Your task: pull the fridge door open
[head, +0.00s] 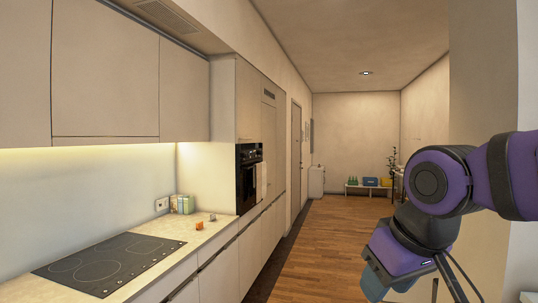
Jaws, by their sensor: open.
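A row of tall, flat, handleless cabinet fronts (269,125) stands along the left wall around and beyond the oven in the head view. They are seen at a steep angle and all look shut. I cannot tell which of them is the fridge door. My purple and dark arm is at the right edge, bent downward, well apart from these fronts. Its lower end runs toward the bottom edge of the view, to the right of the cabinets and over the floor. The fingers of my gripper do not show, and nothing held can be seen.
A counter (140,258) with a black hob (110,262) and small items runs along the left, with base cabinets below. A black oven (248,178) is built in beyond it. The wooden floor (325,240) is clear down the middle. A wall (485,85) stands close on the right.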

